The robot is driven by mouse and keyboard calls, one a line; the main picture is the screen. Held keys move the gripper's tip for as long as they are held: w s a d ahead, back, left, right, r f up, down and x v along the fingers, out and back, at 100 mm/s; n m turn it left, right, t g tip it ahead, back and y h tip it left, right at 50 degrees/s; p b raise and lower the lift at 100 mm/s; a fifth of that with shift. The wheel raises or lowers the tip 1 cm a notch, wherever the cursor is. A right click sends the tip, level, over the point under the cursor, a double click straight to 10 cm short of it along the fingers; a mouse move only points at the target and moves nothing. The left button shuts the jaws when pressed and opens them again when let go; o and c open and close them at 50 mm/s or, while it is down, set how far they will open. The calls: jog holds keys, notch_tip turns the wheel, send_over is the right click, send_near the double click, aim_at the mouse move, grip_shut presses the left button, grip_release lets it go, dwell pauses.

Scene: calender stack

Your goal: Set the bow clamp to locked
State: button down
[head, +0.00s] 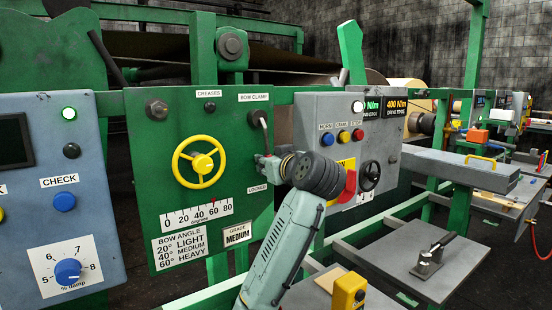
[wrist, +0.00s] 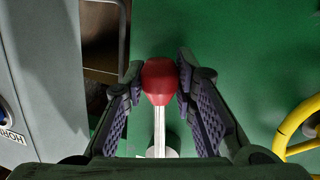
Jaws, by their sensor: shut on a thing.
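The bow clamp lever (head: 264,130) is on the green panel (head: 140,130), below the BOW CLAMP label (head: 253,98). From its dark pivot its pale rod slopes down and slightly right in the head view. The LOCKED label (head: 258,189) is lower on the panel. My gripper (head: 265,158) is at the lever's lower end. In the wrist view my gripper (wrist: 159,78) has a finger on each side of the lever's red knob (wrist: 159,84) and is shut on it. The rod (wrist: 159,125) runs from the knob to its round base. My gripper hides the knob in the head view.
A yellow handwheel (head: 200,162) is left of the lever; its rim shows in the wrist view (wrist: 300,130). A grey control box (head: 310,112) with buttons and a red-and-yellow switch stands close on the right. Green rails (head: 350,225) run below.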

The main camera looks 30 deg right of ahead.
jog(key=shift+a+m, duration=0.6)
jog(key=shift+a, duration=0.15)
jog(key=shift+f, duration=0.1)
jog(key=c, duration=1.3)
grip_release()
jog(key=s+r, duration=0.2)
jog(key=s, duration=1)
jog(key=shift+a+r, duration=0.15)
jog(key=shift+a, duration=0.2)
